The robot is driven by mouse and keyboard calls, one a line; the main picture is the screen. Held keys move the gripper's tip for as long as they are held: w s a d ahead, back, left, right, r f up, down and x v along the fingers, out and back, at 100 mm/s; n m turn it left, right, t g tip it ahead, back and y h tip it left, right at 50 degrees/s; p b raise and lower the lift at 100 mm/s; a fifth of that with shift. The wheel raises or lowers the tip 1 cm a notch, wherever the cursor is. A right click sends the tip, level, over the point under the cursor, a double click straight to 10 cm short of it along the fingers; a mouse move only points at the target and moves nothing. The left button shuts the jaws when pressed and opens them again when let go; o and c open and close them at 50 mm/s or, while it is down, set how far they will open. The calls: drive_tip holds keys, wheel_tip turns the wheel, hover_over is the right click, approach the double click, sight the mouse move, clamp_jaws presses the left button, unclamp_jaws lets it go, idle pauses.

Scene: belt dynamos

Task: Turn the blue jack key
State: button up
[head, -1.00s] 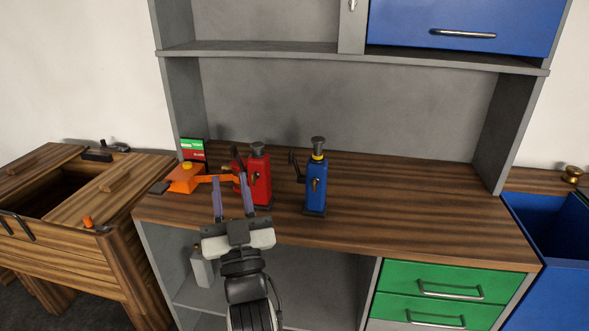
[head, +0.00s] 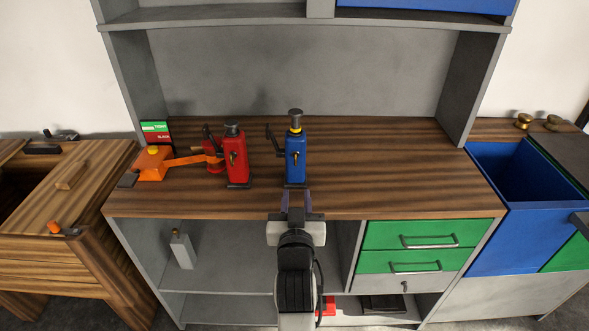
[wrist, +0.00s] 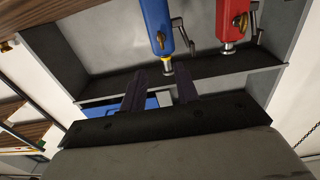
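The blue jack (head: 301,168) stands upright on the wooden worktop, with a yellow ring near its top and a dark crank arm on its left. Its small brass key (head: 295,158) is on the front face. The jack also shows inverted in the wrist view (wrist: 155,14), with the key (wrist: 160,40) on its face. My gripper (head: 297,196) is at the worktop's front edge, in front of and lower in the picture than the key. Its two fingers are apart with nothing between them, as the wrist view (wrist: 160,90) also shows.
A red jack (head: 236,163) stands left of the blue one. An orange device (head: 152,164) with a long arm sits farther left, by a small green and red sign (head: 156,133). The worktop (head: 390,175) right of the blue jack is clear. Green drawers (head: 420,236) are below.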

sight(296, 161)
drive_tip(key=w+b, duration=0.1)
drive_tip(key=w, duration=1)
drive_tip(key=shift+w+a+r, duration=0.1)
drive_tip(key=shift+w, duration=0.75)
clamp_jaws()
